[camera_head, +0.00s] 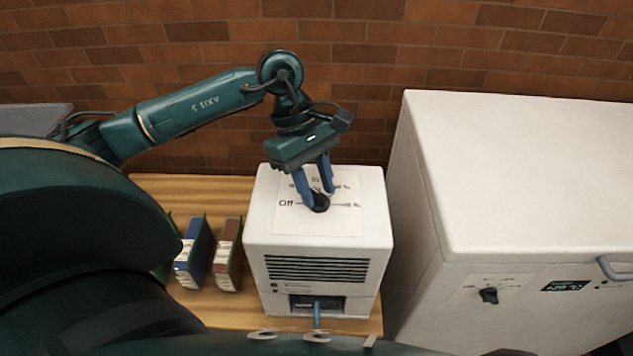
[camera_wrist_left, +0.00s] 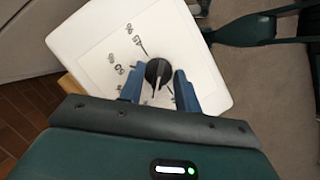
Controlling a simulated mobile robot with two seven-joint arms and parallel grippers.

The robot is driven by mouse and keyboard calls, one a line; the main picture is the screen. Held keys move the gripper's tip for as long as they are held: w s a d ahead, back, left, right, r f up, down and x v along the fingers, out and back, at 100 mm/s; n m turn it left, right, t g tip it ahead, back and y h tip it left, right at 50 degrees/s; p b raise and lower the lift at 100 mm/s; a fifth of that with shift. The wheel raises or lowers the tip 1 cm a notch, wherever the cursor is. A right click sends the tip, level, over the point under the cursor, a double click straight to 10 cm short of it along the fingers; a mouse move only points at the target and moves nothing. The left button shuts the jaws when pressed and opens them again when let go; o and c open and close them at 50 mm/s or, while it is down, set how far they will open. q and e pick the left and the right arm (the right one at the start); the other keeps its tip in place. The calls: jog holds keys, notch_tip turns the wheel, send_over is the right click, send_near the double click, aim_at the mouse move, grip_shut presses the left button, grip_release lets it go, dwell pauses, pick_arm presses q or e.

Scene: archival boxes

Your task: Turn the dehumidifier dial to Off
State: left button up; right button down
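The dehumidifier (camera_head: 318,225) is a white box with a dark vent grille, standing on a wooden surface. Its black round dial (camera_head: 320,204) sits on a white label plate on top, with "Off" printed to its left in the head view. My left gripper (camera_head: 319,197) reaches down over the dial with its blue fingers apart. In the left wrist view the dial (camera_wrist_left: 158,72) lies between the fingertips of the left gripper (camera_wrist_left: 158,82), with small gaps visible on both sides. A pale pointer line shows on the dial; I cannot tell which label it marks. My right gripper is not in view.
A larger white cabinet (camera_head: 530,170) with its own black knob (camera_head: 489,296) and green display stands to the right. A blue binder (camera_head: 195,250) and a brown binder (camera_head: 228,255) stand on the wooden surface (camera_head: 180,192) to the left. A brick wall (camera_head: 400,50) is behind.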

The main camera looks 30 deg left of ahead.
pick_arm(q)
jog(key=shift+f, duration=0.15)
jog(key=shift+c, duration=0.3)
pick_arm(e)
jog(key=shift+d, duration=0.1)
pick_arm(q)
grip_shut()
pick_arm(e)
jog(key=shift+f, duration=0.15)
